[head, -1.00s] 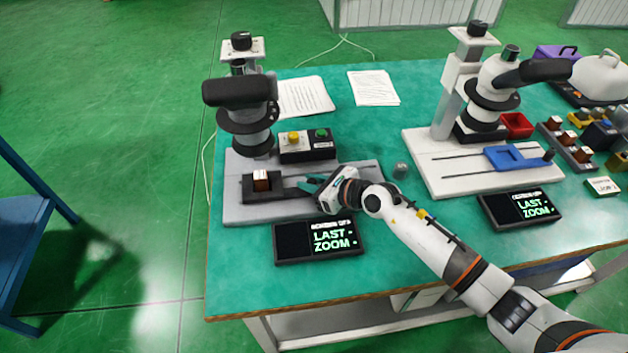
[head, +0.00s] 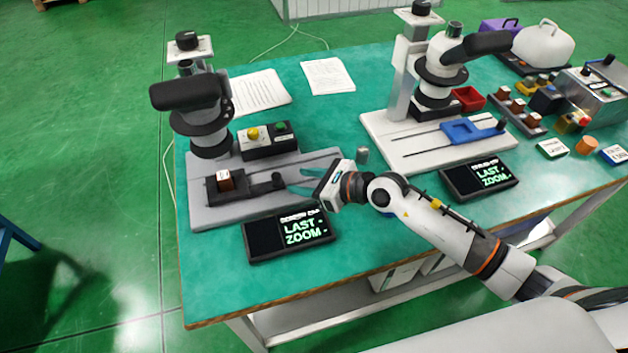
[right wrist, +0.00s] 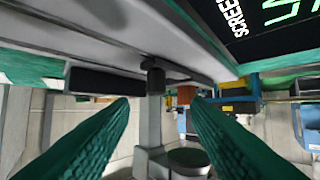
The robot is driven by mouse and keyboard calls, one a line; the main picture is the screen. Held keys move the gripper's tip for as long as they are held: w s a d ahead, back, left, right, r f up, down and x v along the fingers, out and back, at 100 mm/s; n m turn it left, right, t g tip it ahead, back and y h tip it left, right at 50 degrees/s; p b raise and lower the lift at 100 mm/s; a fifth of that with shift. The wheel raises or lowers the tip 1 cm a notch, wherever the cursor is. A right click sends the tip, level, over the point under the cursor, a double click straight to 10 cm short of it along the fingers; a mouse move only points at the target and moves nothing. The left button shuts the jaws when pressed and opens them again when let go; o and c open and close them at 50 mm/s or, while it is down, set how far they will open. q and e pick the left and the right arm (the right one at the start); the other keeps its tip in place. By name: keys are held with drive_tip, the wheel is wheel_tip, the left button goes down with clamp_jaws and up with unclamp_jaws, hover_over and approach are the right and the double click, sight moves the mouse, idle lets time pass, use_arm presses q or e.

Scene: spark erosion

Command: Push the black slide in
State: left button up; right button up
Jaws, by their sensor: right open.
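The black slide (head: 226,187) lies on the grey base plate (head: 200,217) of the left microscope, toward the plate's left end, with a brown block (head: 225,180) on it. A bar leads right from it to a black knob (head: 278,180). My right gripper (head: 294,181) is open, just right of the knob, its teal fingers pointing at it with a small gap. In the right wrist view the knob (right wrist: 152,75) stands beyond and between the open fingertips (right wrist: 161,101), and nothing is between them. My left gripper is not in view.
A dark screen (head: 290,236) lies just in front of the plate. A button box (head: 268,141) and the left microscope (head: 200,110) stand behind the slide. A second microscope with a blue slide (head: 472,130) is at right. A small grey cylinder (head: 362,155) stands between the stations.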

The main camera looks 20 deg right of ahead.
drive_tip(key=shift+v, duration=1.35)
